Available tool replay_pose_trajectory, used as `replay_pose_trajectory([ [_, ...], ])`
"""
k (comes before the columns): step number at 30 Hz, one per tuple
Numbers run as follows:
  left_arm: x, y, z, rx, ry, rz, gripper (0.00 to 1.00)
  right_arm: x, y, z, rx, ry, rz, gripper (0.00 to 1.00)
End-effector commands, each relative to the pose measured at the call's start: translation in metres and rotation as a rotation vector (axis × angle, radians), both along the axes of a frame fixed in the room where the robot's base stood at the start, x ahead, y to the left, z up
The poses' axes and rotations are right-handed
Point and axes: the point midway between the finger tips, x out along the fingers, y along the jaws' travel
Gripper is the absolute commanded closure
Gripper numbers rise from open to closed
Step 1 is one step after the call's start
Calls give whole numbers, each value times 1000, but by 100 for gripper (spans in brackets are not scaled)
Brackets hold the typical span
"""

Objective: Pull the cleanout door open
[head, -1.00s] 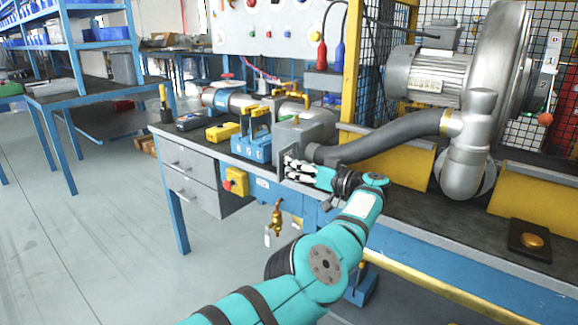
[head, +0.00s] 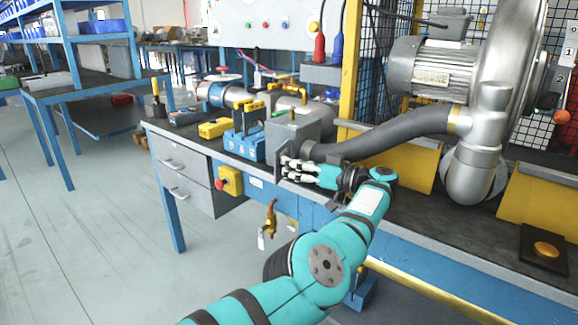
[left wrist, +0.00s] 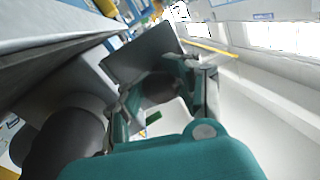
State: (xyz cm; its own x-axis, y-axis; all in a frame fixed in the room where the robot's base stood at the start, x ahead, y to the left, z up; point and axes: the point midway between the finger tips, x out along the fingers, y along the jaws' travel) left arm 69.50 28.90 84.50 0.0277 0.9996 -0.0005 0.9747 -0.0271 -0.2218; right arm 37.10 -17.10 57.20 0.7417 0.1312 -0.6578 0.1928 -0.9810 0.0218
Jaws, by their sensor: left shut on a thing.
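The grey metal box (head: 293,130) stands on the bench where the dark hose ends. Its cleanout door (left wrist: 143,54) shows in the left wrist view as a flat dark grey plate, at an angle beside the box. How far it stands from the opening is hard to tell. My left gripper (head: 287,167) is at the box's front face in the head view, shut on the door's handle. The fingers hide most of the handle and part of the door. My right gripper is not in view.
The hose (head: 385,138) runs from the box to the silver blower (head: 476,150). A blue-and-yellow device (head: 245,142) and a yellow block (head: 214,128) sit left of the box. A red-and-yellow switch (head: 229,181) and a brass valve (head: 271,218) are at the bench front. Floor is clear at left.

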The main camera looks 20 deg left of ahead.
Motion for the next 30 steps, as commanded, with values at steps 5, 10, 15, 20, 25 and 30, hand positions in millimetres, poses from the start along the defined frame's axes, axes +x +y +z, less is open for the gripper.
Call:
replay_pose_trajectory([
  [5, -2, -7, -9, -12, 13, -2, 100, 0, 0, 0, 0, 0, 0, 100],
  [10, -2, -8, -9, -12, 13, -2, 68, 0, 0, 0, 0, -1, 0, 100],
  [15, -2, -6, -6, -8, 9, -1, 45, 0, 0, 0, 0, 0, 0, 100],
  [20, -1, -4, -4, -6, 6, 0, 44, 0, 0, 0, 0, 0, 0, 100],
  [25, -1, -4, 1, -4, 3, 1, 44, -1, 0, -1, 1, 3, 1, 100],
  [30, -2, -4, 24, -5, 0, 2, 44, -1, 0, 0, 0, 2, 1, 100],
])
